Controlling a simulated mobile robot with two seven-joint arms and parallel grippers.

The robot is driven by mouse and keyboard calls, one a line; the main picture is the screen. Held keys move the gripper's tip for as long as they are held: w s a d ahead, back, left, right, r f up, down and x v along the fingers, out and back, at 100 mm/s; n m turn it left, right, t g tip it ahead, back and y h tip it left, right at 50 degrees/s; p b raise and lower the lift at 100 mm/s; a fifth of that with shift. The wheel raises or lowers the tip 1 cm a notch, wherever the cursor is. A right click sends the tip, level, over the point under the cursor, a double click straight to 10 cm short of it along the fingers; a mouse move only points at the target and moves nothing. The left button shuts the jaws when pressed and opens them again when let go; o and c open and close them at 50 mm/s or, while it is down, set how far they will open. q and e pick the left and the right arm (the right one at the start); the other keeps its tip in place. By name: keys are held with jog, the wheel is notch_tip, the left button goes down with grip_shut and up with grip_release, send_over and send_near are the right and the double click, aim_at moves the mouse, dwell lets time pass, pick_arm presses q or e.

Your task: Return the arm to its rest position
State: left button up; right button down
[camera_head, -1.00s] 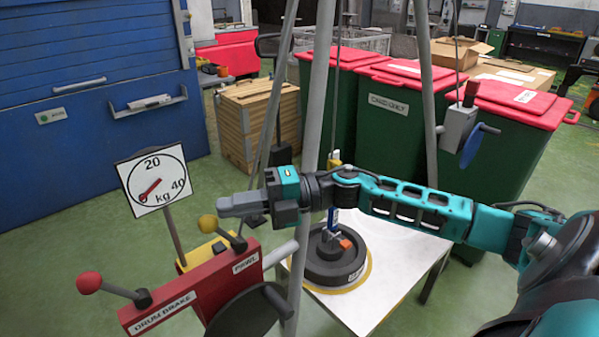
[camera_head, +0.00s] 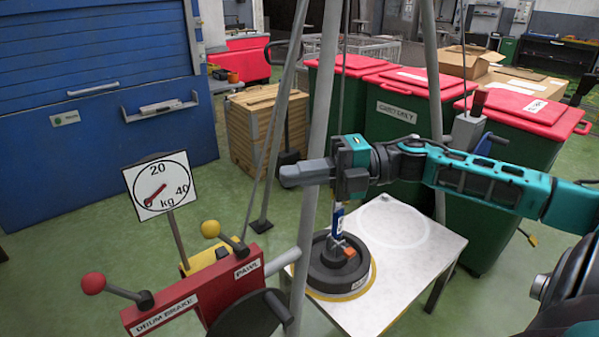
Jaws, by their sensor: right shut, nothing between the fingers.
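My right arm comes in from the right edge. Its gripper (camera_head: 290,174) points left, with its fingers shut and empty. It is in front of a grey tripod leg in the picture, above and to the left of a black round weight (camera_head: 330,273). The weight sits at the left part of a white table (camera_head: 412,262), with a blue and orange fitting on top and a line rising from it behind my wrist. My left gripper is not in view.
A red winch with a drum brake lever (camera_head: 94,283) and a yellow-knobbed pawl lever (camera_head: 211,229) stands front left. A dial (camera_head: 160,187) rises behind it. Grey tripod legs (camera_head: 316,120) cross the space. Green bins with red lids (camera_head: 400,110) and a wooden crate (camera_head: 262,130) stand behind.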

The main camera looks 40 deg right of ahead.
dwell(0.6)
notch_tip(320, 180, down, 15)
jog(key=w+m+t+h, duration=0.1)
jog(key=m+t+h, duration=0.6)
jog(key=m+h, duration=1.05)
jog(key=s+a+f+m+g+y, duration=0.1)
jog(key=s+a+f+m+g, duration=0.4)
jog(key=s, duration=0.5)
jog(key=s+a+f+m+g+y, duration=0.1)
jog(key=s+a+f+m+g, duration=0.2)
jog(key=s+f+m+g, duration=0.45)
jog(key=w+a+f+n+t+y, duration=0.1)
jog(key=w+a+f+t, duration=0.1)
jog(key=w+f+t, duration=0.4)
jog(key=shift+a+f+n+t+y, duration=0.35)
jog(key=shift+a+f+t, duration=0.1)
jog(key=shift+t, duration=0.8)
jog(key=shift+w, duration=0.1)
